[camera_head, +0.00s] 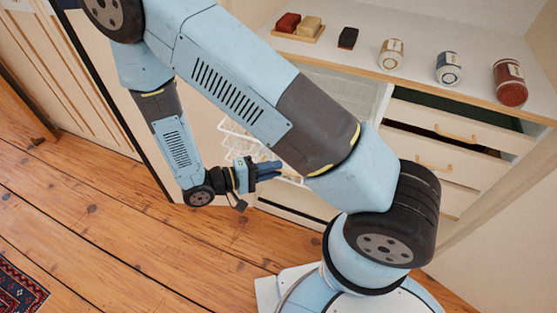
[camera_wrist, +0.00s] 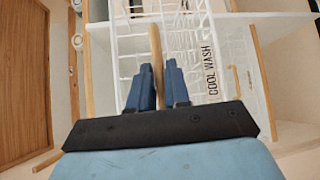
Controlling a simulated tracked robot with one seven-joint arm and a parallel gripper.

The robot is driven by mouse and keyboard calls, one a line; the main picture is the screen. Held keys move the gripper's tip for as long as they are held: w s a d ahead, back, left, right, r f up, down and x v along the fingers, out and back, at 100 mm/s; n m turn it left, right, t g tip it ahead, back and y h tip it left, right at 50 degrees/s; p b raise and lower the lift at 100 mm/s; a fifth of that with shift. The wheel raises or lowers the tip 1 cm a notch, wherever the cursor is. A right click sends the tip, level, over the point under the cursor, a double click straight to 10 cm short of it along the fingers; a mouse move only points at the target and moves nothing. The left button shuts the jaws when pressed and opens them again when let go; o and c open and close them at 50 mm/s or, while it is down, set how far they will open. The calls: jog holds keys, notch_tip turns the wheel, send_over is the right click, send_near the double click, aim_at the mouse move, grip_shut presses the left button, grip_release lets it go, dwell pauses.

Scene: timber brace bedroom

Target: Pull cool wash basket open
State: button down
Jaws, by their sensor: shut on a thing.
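The cool wash basket (camera_wrist: 128,43) is a white wire basket. In the wrist view the words COOL WASH (camera_wrist: 210,72) read along a white strip to the right of its wooden handle (camera_wrist: 156,50). My gripper (camera_wrist: 157,78) is shut on that handle, with a blue finger on each side. In the head view my gripper (camera_head: 268,171) is low at the cabinet front, beside the white wire basket (camera_head: 238,139), part of which stands out from the front. My arm hides much of the basket there, and how far it is out is unclear.
The cabinet top (camera_head: 360,72) holds soap bars on a tray (camera_head: 298,27), a dark block (camera_head: 348,38) and several jars (camera_head: 391,54). Drawers with wooden handles (camera_head: 456,134) are at right. Wooden floor (camera_head: 110,220) at left is clear, with a rug (camera_head: 18,288) at the corner.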

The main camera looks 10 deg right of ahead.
jog(key=shift+s+f, duration=0.15)
jog(key=shift+s, duration=0.1)
jog(key=c, duration=1.2)
grip_release()
jog(key=shift+a, duration=0.1)
jog(key=shift+o, duration=0.2)
jog(key=v, duration=1.3)
jog(key=shift+a, duration=0.4)
